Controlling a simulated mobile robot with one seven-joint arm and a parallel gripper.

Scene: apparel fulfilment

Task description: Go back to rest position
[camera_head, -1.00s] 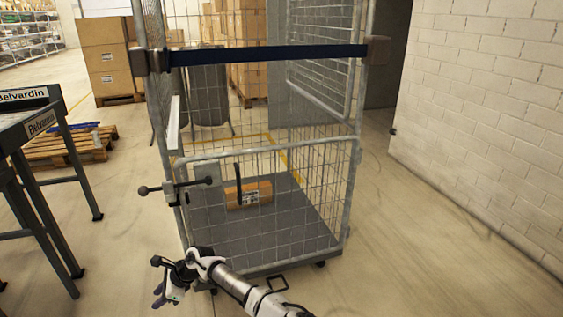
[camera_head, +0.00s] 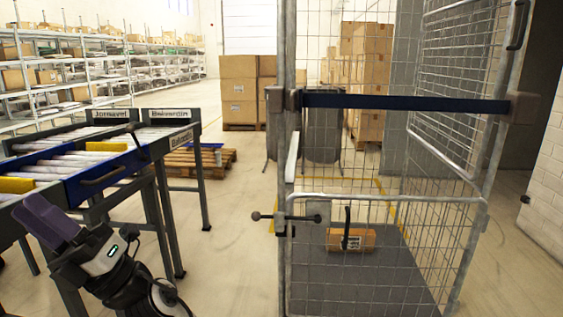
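My gripper (camera_head: 45,222) is at the lower left of the head view, raised, with its purple end pointing up and left. It is in front of the sorting table (camera_head: 95,183) and appears apart from it, though the depth is hard to judge. The fingers overlap from this angle, so I cannot tell whether they are open or shut. I see no object in it. A brown package (camera_head: 367,238) with a label and a dark strap lies on the floor of the wire roll cage (camera_head: 288,190), well to the right of my gripper.
A dark blue bar (camera_head: 400,103) spans the cage front, and a black-knobbed latch (camera_head: 290,217) sticks out at its left. A wooden pallet (camera_head: 200,161), stacked cartons (camera_head: 240,92) and shelving (camera_head: 90,70) stand behind. Floor is clear between the table and the cage.

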